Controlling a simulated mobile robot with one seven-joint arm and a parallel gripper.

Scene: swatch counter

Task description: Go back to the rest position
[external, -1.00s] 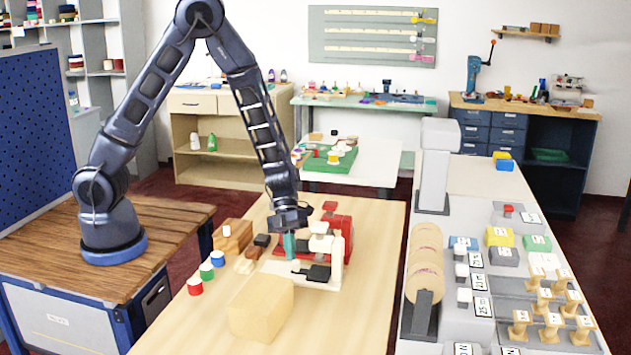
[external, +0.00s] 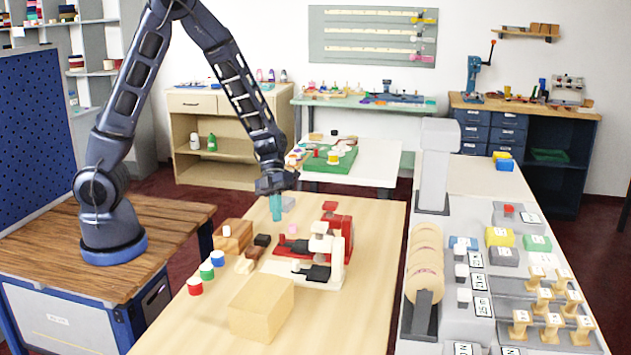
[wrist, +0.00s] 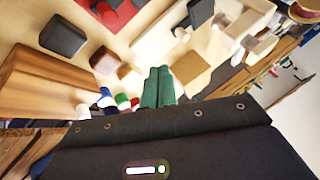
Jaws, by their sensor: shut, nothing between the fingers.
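My gripper (external: 276,207) has teal fingers and hangs above the back part of the wooden table (external: 365,290). The fingers are together with nothing between them. They also show in the wrist view (wrist: 157,86). My gripper is apart from the red and white machine (external: 332,232), which stands on the table to its right and below it. No object is held.
A pale wood block (external: 261,308), a brown wooden block (external: 232,236) and small red, green and blue pots (external: 206,270) stand on the table. A grey counter (external: 445,240) with rolls and labelled pieces runs along the right. Space above the table is free.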

